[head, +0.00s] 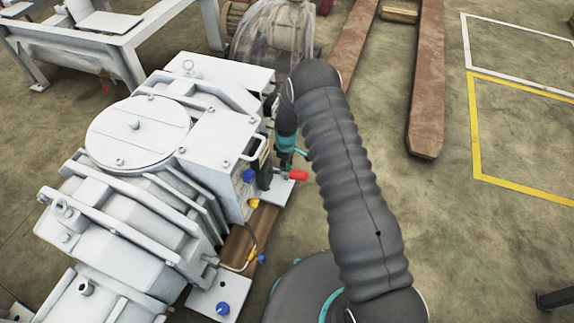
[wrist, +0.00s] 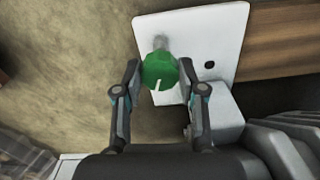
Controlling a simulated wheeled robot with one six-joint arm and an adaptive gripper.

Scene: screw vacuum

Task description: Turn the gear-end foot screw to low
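A green knob (wrist: 160,70) with a short white mark is the head of a foot screw, with a pale metal shaft showing above it in the wrist view. The mark runs toward the lower edge of the knob. A pale foot plate (wrist: 215,38) lies beside and behind it. My gripper (wrist: 160,73) has one fingertip on each side of the knob, very near its edges. I cannot tell whether the fingers touch it. In the head view my gripper (head: 285,148) is at the far right corner of the white vacuum pump (head: 75,240), partly hidden by my arm.
A red-ended part (head: 298,175) and blue knobs (head: 222,308) show along the pump's right side. A wooden beam (head: 250,232) runs under the pump. Rusty forks (head: 427,90) lie on the floor behind.

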